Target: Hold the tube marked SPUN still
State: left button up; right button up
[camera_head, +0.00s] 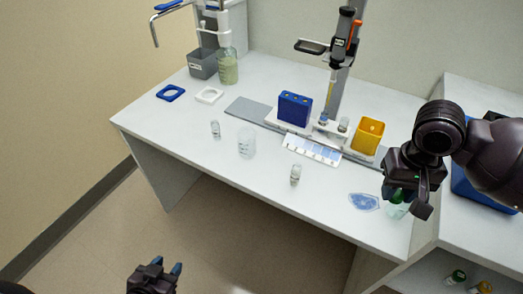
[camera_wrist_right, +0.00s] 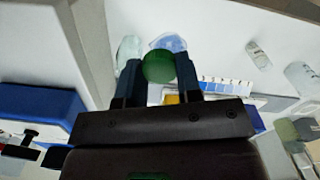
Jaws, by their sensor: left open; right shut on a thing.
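My right gripper (camera_head: 408,200) is at the right end of the white bench in the head view. It is shut on a green-capped container (camera_head: 397,195); the round green cap (camera_wrist_right: 158,67) sits between the blue fingers in the right wrist view. Most of its body and any marking are hidden. My left gripper (camera_head: 157,267) is open and empty, low in front of the bench. Two small clear tubes with pale labels stand on the bench, a left tube (camera_head: 215,129) and a right tube (camera_head: 295,174). I cannot read SPUN on any of them.
A clear beaker (camera_head: 246,143) stands between the small tubes. Behind are a blue block (camera_head: 294,108), a yellow bin (camera_head: 368,135), a white marked strip (camera_head: 312,151) and a stand (camera_head: 342,60). A blue patch (camera_head: 364,202) lies near the right gripper. The front left bench is clear.

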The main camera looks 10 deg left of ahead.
aim_at(296, 171)
jog(key=l+u, duration=0.2)
jog(key=u, duration=0.2)
jog(key=i+l+u, duration=0.1)
jog(key=l+u, duration=0.25)
jog(key=i+u, duration=0.2)
jog(key=u, duration=0.15)
jog(key=i, duration=0.3)
